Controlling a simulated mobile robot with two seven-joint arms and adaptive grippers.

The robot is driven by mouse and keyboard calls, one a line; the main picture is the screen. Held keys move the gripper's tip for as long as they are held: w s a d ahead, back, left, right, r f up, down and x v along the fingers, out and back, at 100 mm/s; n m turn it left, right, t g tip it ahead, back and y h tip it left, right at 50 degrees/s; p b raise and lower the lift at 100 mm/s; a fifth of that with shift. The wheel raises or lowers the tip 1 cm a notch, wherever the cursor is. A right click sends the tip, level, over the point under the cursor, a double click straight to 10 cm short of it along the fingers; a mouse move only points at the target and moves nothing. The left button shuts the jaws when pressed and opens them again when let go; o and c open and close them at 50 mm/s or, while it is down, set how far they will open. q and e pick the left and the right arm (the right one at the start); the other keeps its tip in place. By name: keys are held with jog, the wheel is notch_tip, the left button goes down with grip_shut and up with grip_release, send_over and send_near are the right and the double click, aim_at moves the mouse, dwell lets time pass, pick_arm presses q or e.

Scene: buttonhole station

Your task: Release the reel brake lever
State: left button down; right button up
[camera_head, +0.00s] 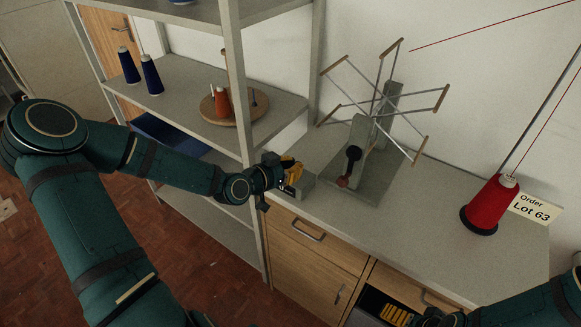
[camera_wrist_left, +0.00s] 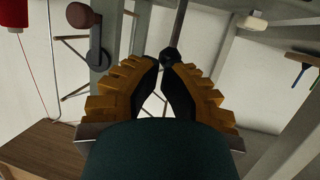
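The reel (camera_head: 385,103) stands on the bench, a spoked frame with wooden end pegs on a grey post and base. Its brake lever (camera_head: 348,168) has a black pivot disc at the top and a dark red knob (camera_head: 342,182) hanging low at the front. In the left wrist view the lever's knob (camera_wrist_left: 82,15) and pivot show at upper left, beside the fingers.
A grey shelf rack (camera_head: 235,80) with blue cones and a round wooden tray (camera_head: 228,112) stands left, its upright close to my left arm. A red thread cone (camera_head: 490,205) and an order card (camera_head: 533,207) are on the bench at right.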

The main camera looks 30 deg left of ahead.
pick_arm(q)
jog(key=shift+w+r+g+p, duration=0.45)
jog(key=shift+g+p, duration=0.15)
jog(key=shift+p, duration=0.2)
jog(key=shift+w+d+r+g+p, duration=0.15)
jog(key=shift+w+r+g+p, duration=0.05)
jog(key=shift+w+g+p, duration=0.4)
jog(key=shift+w+n+g+y+p, duration=0.35)
jog(key=shift+w+g, duration=0.2)
jog(key=shift+g, duration=0.25)
jog(key=shift+w, duration=0.2)
jog(key=shift+w+f, duration=0.2)
jog(key=shift+w, duration=0.05)
jog(key=shift+s+r, duration=0.1)
jog(key=shift+r, duration=0.1)
